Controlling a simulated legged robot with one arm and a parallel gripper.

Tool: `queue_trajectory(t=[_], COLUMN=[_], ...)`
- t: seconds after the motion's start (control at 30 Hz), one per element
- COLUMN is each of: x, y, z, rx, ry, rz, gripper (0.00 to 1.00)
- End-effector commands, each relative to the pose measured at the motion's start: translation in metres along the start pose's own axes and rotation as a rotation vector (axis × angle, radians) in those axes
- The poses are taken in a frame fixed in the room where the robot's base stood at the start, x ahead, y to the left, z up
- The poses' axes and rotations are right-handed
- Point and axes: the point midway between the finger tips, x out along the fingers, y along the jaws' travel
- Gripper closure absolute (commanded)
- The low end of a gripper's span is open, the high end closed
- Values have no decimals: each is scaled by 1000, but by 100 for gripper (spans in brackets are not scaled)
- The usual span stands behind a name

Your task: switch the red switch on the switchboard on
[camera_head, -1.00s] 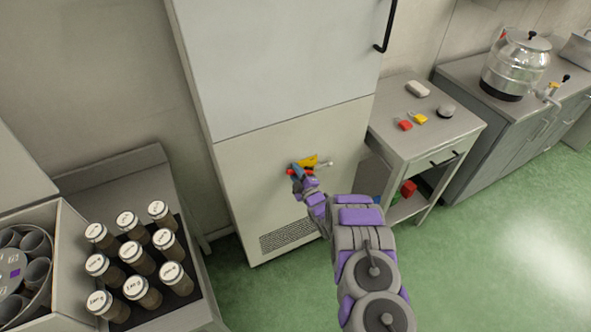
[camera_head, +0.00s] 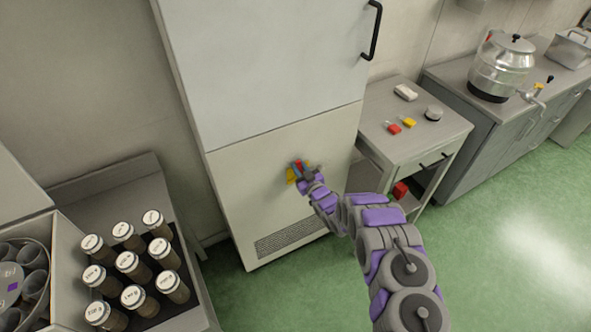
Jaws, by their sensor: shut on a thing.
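The red switch (camera_head: 301,163) is on the front of a tall pale cabinet. It is small, and my gripper hides most of it. A yellow plate (camera_head: 291,176) shows to the left of the gripper, behind it. My gripper (camera_head: 300,170) is at the switch and shut on its red part. My arm reaches in from the lower right.
A side table (camera_head: 388,94) to the right bears red and yellow padlock-like items (camera_head: 394,128). A counter (camera_head: 452,76) with a metal urn (camera_head: 502,66) stands beyond. Lidded jars (camera_head: 127,262) stand at the lower left. The green floor at right is clear.

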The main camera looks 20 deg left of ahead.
Motion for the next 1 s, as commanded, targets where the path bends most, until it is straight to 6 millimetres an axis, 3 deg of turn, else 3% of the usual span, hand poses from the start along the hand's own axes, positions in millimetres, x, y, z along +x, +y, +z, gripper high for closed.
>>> queue_trajectory(t=[0.37, 0.9, 0.93, 1.0], x=[-2, -2, -2, -2], y=[9, 10, 10, 11], z=[6, 8, 8, 8], rx=[154, 177, 177, 176], ry=[-13, -14, -14, -13], rz=[0, 1, 1, 1], gripper=[100, 100, 73, 66])
